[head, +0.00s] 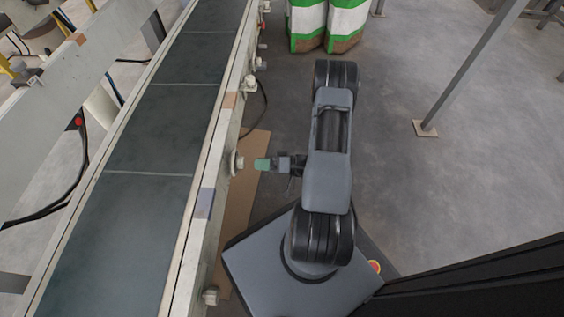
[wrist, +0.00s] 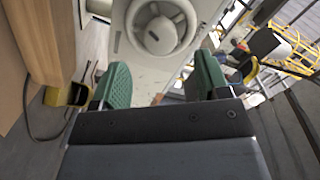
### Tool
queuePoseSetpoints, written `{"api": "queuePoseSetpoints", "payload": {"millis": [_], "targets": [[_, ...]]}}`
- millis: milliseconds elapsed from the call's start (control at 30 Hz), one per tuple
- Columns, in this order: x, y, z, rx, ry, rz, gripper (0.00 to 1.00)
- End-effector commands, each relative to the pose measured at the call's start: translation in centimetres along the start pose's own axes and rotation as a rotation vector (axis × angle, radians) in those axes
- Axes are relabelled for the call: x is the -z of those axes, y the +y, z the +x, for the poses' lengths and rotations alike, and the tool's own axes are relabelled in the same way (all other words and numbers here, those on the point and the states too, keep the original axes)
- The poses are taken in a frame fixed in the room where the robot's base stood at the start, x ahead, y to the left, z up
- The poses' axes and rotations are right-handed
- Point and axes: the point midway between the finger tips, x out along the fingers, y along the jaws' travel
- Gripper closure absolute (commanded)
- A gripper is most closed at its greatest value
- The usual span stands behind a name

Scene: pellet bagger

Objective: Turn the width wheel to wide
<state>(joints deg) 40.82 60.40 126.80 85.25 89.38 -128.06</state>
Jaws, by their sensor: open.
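The width wheel (wrist: 160,27) is a pale round handwheel with a raised hub on the side panel of the conveyor, seen face-on at the top of the wrist view. In the head view the wheel (head: 236,163) sticks out from the conveyor's right side. My gripper (head: 262,164) points left at the wheel, a short gap away. In the wrist view my gripper (wrist: 162,82) shows its two green fingers spread apart, with nothing between them. The wheel lies beyond the fingertips and appears above the line between them. Any wide or narrow marking is not readable.
The conveyor belt (head: 150,130) runs along the left, with other small knobs (head: 250,82) on its side rail. A brown board (head: 240,195) lies on the floor beside it. Green and white sacks (head: 328,22) stand at the back. A grey post (head: 470,65) stands at right, with open floor between.

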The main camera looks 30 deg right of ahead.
Motion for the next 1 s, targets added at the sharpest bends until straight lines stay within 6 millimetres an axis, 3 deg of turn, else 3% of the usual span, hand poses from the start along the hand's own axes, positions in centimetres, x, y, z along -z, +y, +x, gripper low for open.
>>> {"api": "queuePoseSetpoints", "payload": {"millis": [200,400,600,1000], "targets": [[0.2,-0.1,-4.4,-0.002,0.005,0.0,0.31],[0.1,-0.1,-7.0,-0.001,0.002,-0.001,0.31],[0.0,0.0,-8.1,0.0,0.0,0.0,0.31],[0.0,0.0,-8.2,0.001,-0.001,0.0,0.31]]}}
